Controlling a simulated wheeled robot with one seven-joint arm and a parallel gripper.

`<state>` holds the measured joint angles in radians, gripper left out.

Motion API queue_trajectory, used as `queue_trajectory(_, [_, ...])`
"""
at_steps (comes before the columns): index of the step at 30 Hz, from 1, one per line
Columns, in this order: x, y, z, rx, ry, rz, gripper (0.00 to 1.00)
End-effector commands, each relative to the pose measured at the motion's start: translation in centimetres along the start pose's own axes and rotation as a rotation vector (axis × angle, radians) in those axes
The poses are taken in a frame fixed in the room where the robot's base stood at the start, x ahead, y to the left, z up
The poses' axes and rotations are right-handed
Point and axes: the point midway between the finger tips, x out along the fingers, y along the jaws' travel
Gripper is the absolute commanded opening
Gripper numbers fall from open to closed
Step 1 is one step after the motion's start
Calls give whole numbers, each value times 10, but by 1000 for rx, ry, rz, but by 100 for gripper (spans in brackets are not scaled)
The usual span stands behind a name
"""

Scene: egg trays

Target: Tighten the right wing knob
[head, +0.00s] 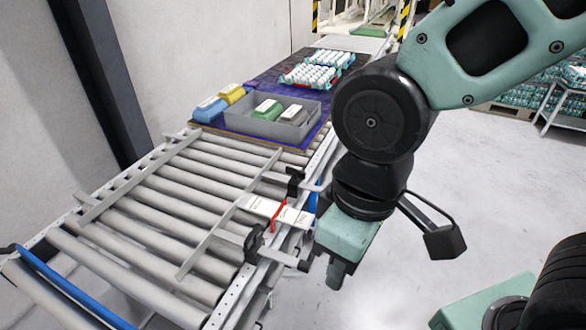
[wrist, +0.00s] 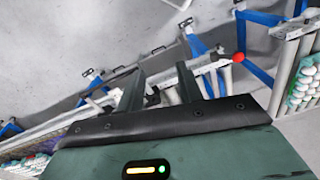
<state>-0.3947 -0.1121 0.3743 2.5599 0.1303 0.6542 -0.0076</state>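Two black clamp pieces sit on the near side rail of the roller conveyor, one farther back (head: 294,182) and one nearer (head: 253,243). A short grey part sticks out to the right of each. I cannot make out the wings of a knob, nor which piece carries the right wing knob. My gripper (head: 320,268) hangs just outside the rail, to the right of the nearer clamp, pointing down. In the wrist view its two dark green fingers (wrist: 160,88) stand apart with a gap between them. I see nothing clearly held.
The roller conveyor (head: 150,225) carries guide bars and a white label box with a red strip (head: 278,212). A grey bin (head: 262,127) with cartons and egg trays (head: 315,75) stand farther back. The wrist view shows blue supports (wrist: 262,75) and a red ball (wrist: 239,57).

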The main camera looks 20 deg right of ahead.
Motion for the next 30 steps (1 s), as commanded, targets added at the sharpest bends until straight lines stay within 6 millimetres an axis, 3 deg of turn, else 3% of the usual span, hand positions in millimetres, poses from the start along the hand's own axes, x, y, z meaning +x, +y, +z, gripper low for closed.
queue_trajectory(5, [-4, 4, -20, -7, -1, -10, 36])
queue_trajectory(8, [-10, 15, -60, -23, 1, -26, 36])
queue_trajectory(11, [-16, 40, -116, -45, 4, -40, 36])
queue_trajectory(15, [-16, 94, -189, -69, 6, -45, 36])
queue_trajectory(21, [1, 199, -265, -83, -1, -21, 36])
queue_trajectory(27, [24, 292, -297, -86, -21, 18, 36])
queue_trajectory(30, [32, 319, -301, -87, -30, 32, 36])
